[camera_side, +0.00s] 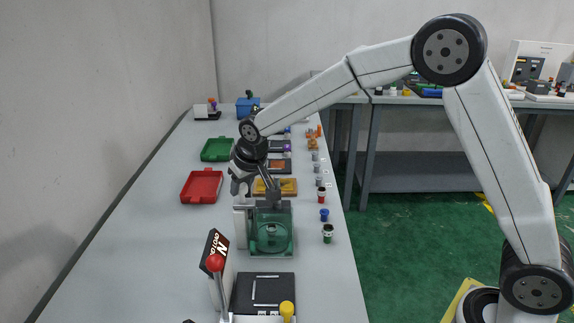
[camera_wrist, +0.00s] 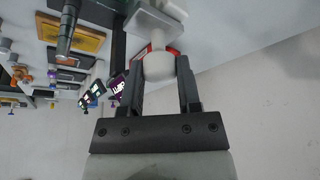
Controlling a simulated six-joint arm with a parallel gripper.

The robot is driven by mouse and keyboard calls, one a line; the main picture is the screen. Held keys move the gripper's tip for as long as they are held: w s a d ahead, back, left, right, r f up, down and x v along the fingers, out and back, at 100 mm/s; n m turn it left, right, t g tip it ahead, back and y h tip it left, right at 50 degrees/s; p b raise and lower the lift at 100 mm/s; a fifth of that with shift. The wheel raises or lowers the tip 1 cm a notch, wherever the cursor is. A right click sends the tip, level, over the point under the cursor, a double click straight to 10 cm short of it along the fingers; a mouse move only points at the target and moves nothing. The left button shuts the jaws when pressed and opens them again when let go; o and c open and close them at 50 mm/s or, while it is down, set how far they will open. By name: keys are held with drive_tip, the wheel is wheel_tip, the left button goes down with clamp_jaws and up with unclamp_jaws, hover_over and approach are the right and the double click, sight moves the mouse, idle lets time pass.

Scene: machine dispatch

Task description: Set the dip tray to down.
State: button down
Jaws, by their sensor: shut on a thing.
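My gripper (camera_side: 242,182) points down at the dip station in the middle of the bench. In the wrist view, my gripper (camera_wrist: 159,66) is shut on a pale round knob (camera_wrist: 158,72), with a finger on each side. The knob joins a white block by a short stem. In the side view, a white upright post (camera_side: 240,222) stands beside a clear green tank (camera_side: 272,246). A round green shape shows inside the tank; I cannot tell the dip tray's exact height. The knob is mostly hidden by my gripper in the side view.
A red tray (camera_side: 202,186) and a green tray (camera_side: 216,149) lie to the left. A red-knobbed lever (camera_side: 215,263) and a black panel (camera_side: 264,293) stand in front. Several small bottles, including a green one (camera_side: 328,234), line the right edge. The bench's left side is clear.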

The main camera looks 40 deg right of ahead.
drive_tip(key=shift+c, duration=1.4)
unclamp_jaws()
drive_tip(key=shift+f, duration=0.3)
drive_tip(key=shift+r, duration=0.2)
drive_tip(key=v, duration=0.7)
drive_tip(key=shift+s+r, duration=0.2)
drive_tip(key=shift+r, duration=0.05)
drive_tip(key=s+d+f, duration=0.2)
drive_tip(key=s+f, duration=0.2)
drive_tip(key=s, duration=0.3)
drive_tip(key=s+d+f+g, duration=0.1)
drive_tip(key=s+d+f, duration=0.2)
drive_tip(key=s, duration=0.5)
drive_tip(key=s+d+f+g, duration=0.1)
drive_tip(key=s+d+f, duration=0.2)
drive_tip(key=s, duration=0.5)
drive_tip(key=shift+s+x, duration=0.2)
drive_tip(key=shift+x, duration=0.7)
